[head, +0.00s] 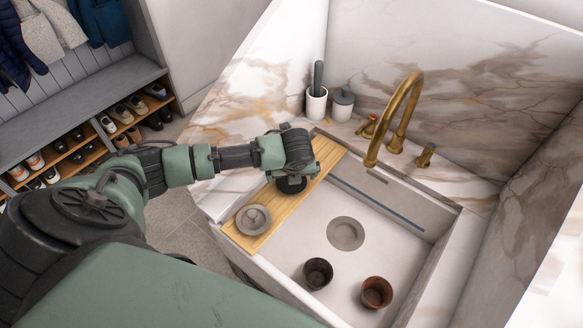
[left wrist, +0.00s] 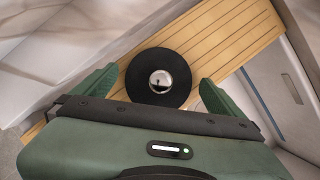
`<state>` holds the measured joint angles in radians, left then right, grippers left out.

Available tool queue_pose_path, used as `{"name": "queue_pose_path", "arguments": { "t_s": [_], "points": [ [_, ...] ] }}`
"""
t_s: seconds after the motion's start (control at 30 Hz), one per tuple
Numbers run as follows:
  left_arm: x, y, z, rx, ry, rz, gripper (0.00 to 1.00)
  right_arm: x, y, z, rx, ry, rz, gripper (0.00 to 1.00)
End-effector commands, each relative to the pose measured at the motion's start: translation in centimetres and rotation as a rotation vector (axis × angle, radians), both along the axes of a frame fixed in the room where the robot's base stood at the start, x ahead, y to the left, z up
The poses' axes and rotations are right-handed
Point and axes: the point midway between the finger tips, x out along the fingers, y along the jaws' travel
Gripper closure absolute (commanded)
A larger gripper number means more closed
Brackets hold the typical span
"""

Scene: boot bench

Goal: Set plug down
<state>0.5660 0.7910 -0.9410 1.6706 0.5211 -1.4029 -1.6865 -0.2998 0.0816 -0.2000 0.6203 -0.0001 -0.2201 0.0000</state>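The plug (left wrist: 158,78) is a black disc with a shiny metal knob in its centre. In the left wrist view it lies between my left gripper's (left wrist: 160,88) two green fingers, with a small gap on each side. It appears to rest flat on the slatted wooden board (left wrist: 232,30). In the head view my left gripper (head: 291,176) points down over the board (head: 325,152), and the black plug (head: 291,186) shows partly beneath it. The fingers are spread open. My right gripper is in neither view.
A grey round knobbed piece (head: 253,219) lies at the board's near end. The sink (head: 315,245) holds a drain (head: 345,233), a dark cup (head: 318,273) and a rusty-brown cup (head: 376,293). A brass tap (head: 398,113) arches over the sink. White pots (head: 316,104) stand behind.

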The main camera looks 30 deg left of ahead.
Motion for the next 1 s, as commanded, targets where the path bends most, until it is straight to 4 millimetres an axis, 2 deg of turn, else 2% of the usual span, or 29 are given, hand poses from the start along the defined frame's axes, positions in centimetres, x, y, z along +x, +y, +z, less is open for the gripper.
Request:
{"name": "queue_pose_path", "arguments": {
  "t_s": [0.17,0.5,0.63,0.8,1.0],
  "points": [
    [-0.2,-0.3,1.3,-0.001,-0.003,-0.002,0.0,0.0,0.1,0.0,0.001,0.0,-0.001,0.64],
    [-2.2,-2.0,7.8,-0.002,-0.005,-0.002,0.0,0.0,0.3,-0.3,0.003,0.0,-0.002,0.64],
    [-2.9,-2.6,9.7,-0.002,-0.004,-0.002,0.0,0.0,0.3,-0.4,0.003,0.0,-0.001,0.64],
    [-3.3,-2.9,11.1,0.0,-0.002,0.001,0.0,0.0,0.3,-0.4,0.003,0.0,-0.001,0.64],
    [-3.5,-2.9,11.3,0.0,0.0,0.001,0.0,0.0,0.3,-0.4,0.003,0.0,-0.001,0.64]
  ]
}}
